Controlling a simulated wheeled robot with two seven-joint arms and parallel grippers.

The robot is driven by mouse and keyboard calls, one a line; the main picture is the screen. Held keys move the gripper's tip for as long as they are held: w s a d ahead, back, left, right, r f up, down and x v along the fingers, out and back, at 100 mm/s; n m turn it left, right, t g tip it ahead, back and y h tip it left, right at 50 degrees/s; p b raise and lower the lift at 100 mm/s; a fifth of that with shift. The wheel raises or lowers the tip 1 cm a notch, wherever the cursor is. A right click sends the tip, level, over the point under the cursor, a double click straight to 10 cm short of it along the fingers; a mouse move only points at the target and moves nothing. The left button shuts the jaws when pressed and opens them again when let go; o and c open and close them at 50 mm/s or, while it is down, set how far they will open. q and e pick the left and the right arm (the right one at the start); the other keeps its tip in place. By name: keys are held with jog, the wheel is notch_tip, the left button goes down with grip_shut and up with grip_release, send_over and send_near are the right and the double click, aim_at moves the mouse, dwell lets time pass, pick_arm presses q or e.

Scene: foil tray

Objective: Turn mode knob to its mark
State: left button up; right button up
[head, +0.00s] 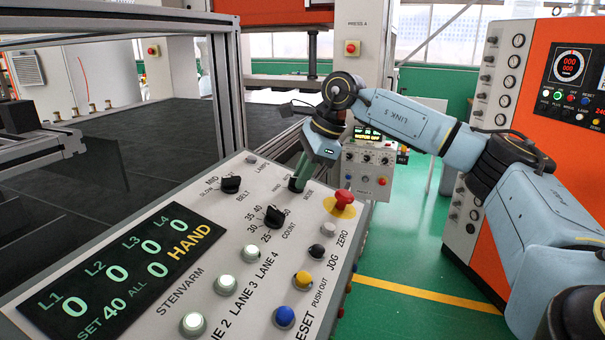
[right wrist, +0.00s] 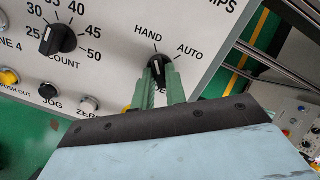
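The mode knob (right wrist: 158,66) is a black turn knob with a white pointer line on the light panel (right wrist: 205,30), between the printed words HAND and AUTO. Its pointer looks turned toward HAND, at upper left. In the right wrist view my right gripper (right wrist: 160,76) has its two green fingers on either side of the knob, close against it, with a narrow gap between them. The head view shows this gripper (head: 297,182) reaching down to the knob at the panel's far edge, hiding most of it. The panel display (head: 120,265) reads HAND. My left gripper is not in view.
The count knob (head: 274,216), the belt knob (head: 231,184) and a red mushroom button (head: 343,199) sit near the mode knob. Lit lane buttons (head: 250,254) are nearer. An orange cabinet (head: 535,120) stands at right. Green floor (head: 400,270) is clear between.

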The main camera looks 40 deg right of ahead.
grip_shut()
jog(key=shift+m, duration=0.3)
jog(key=m, duration=0.6)
jog(key=shift+s+a+t+h, duration=0.1)
jog(key=shift+t+h, duration=0.2)
jog(key=m, duration=0.4)
jog(key=shift+a+m+h, duration=0.1)
jog(key=shift+m+h, duration=0.2)
jog(key=shift+m+p, duration=0.35)
jog(key=shift+m, duration=1.15)
jog(key=shift+h, duration=0.3)
jog(key=o, duration=0.5)
grip_release()
